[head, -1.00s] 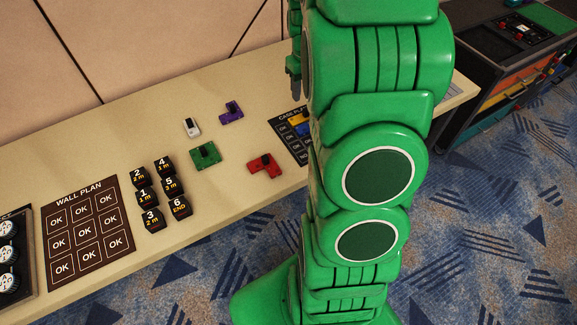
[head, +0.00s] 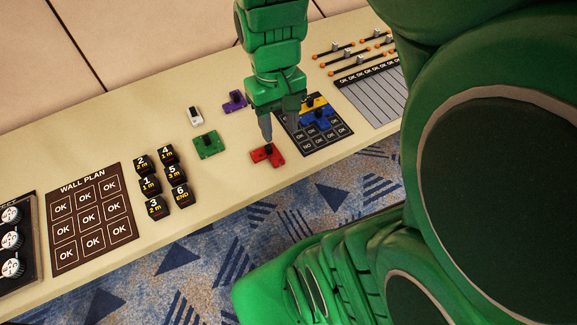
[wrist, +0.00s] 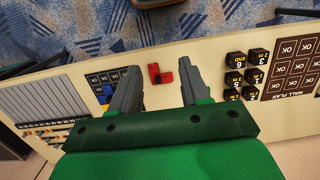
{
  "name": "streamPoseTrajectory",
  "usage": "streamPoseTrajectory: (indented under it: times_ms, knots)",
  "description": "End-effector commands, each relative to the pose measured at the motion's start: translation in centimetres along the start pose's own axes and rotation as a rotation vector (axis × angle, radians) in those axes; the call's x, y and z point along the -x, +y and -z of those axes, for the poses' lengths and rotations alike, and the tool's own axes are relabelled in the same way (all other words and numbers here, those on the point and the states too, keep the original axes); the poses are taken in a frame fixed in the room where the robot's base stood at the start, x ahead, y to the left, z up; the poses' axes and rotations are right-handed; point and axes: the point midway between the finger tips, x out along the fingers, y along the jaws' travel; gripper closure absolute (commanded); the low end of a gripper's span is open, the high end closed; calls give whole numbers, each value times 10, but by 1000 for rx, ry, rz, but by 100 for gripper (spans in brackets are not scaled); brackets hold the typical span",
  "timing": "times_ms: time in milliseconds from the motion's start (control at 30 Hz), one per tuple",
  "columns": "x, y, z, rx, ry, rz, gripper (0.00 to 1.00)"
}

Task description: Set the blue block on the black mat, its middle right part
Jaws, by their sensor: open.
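The blue block (head: 318,119) lies on the black mat (head: 322,140), towards its right side, beside a yellow block (head: 313,103). In the wrist view the blue block (wrist: 108,90) shows in part past one finger. My gripper (head: 282,134) is open and empty, pointing down above the red block (head: 267,156) at the mat's left. The wrist view shows the red block (wrist: 160,74) between the spread fingers. My gripper hides the mat's left and far part in the head view.
A green block (head: 207,145), a white block (head: 195,116) and a purple block (head: 235,101) lie left of my gripper. Several numbered black blocks (head: 162,181) and the wall plan board (head: 92,217) are farther left. A slider panel (head: 370,95) lies right of the mat.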

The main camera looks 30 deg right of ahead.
Motion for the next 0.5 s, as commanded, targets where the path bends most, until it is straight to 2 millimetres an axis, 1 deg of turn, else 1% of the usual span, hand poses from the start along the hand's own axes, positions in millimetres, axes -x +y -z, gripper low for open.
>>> streamPoseTrajectory:
  times_ms: [33, 100, 300, 400, 500]
  knots:
    - [1, -6, -13, 5, -1, -2, 54]
    - [2, -14, -29, 6, -8, -4, 54]
    - [2, -29, -75, 4, -23, -16, 54]
    - [0, -33, -91, 2, -27, -19, 54]
    - [-1, -35, -101, 2, -31, -21, 54]
